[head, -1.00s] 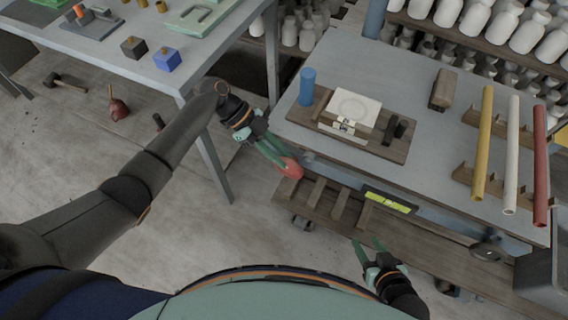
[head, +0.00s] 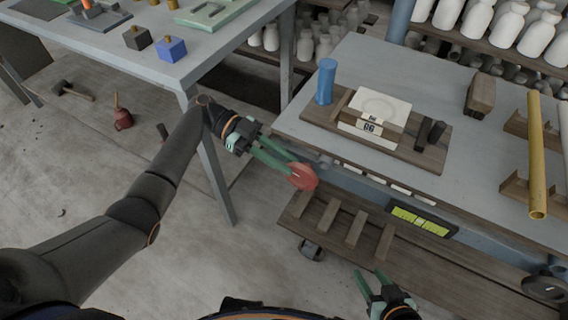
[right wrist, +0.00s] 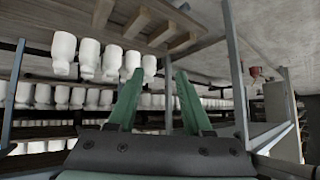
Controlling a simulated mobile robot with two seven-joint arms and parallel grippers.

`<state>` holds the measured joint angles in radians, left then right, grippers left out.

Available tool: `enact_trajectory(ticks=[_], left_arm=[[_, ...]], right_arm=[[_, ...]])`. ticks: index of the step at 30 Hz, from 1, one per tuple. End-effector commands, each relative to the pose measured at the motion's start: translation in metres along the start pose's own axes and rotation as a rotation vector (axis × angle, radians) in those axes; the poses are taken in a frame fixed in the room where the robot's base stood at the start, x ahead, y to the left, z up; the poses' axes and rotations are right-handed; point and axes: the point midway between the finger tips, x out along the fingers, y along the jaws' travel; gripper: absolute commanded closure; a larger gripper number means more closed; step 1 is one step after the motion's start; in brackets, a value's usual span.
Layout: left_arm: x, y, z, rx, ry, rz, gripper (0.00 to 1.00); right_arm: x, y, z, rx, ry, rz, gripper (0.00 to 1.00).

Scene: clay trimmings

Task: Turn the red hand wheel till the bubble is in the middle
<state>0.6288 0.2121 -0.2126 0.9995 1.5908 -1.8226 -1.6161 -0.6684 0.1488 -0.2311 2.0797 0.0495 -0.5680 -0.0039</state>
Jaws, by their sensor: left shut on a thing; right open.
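The red hand wheel (head: 303,177) is on the front left side of the grey table, seen nearly edge-on in the head view. My left gripper (head: 290,170) is shut on its rim. The level vial (head: 420,221), bright yellow-green in a dark frame, is on the table's front edge to the right of the wheel. Dark marks show on the vial, but the bubble's place is too small to tell. My right gripper (head: 372,281) is open and empty, low in front of the table; its fingers also show in the right wrist view (right wrist: 158,95).
On the table (head: 345,62) a wooden board (head: 420,153) carries a blue cylinder (head: 326,82) and a white block. A yellow tube (head: 537,150) lies at the right. A slatted lower shelf (head: 335,222) is below. Another table (head: 215,52) stands at the left.

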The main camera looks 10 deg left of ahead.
Motion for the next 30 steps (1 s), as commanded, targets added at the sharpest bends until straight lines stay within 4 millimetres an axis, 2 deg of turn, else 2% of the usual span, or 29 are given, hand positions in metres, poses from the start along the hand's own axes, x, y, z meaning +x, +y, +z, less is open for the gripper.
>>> enact_trajectory(ticks=[7, 15, 16, 19, 26, 30], left_arm=[[0.0, 0.0, 0.0, -0.001, 0.012, 0.0, 1.0], [0.0, 0.0, 0.0, -0.001, 0.012, 0.0, 1.0], [0.0, 0.0, 0.0, -0.001, 0.012, 0.0, 0.75], [0.0, 0.0, 0.0, -0.001, 0.011, 0.0, 0.65], [0.0, 0.0, 0.0, -0.001, 0.011, 0.0, 0.65], [-0.003, 0.0, -0.008, 0.0, 0.011, -0.001, 0.65]], right_arm=[[-0.002, 0.003, -0.017, -0.015, 0.062, 0.008, 0.5], [-0.002, 0.005, -0.018, -0.021, 0.066, 0.01, 0.5], [-0.002, 0.005, -0.018, -0.021, 0.066, 0.01, 0.5], [-0.001, 0.005, -0.019, -0.021, 0.066, 0.01, 0.5], [0.0, 0.005, -0.02, -0.021, 0.066, 0.01, 0.5], [-0.002, 0.004, -0.018, -0.016, 0.052, 0.007, 0.5]])
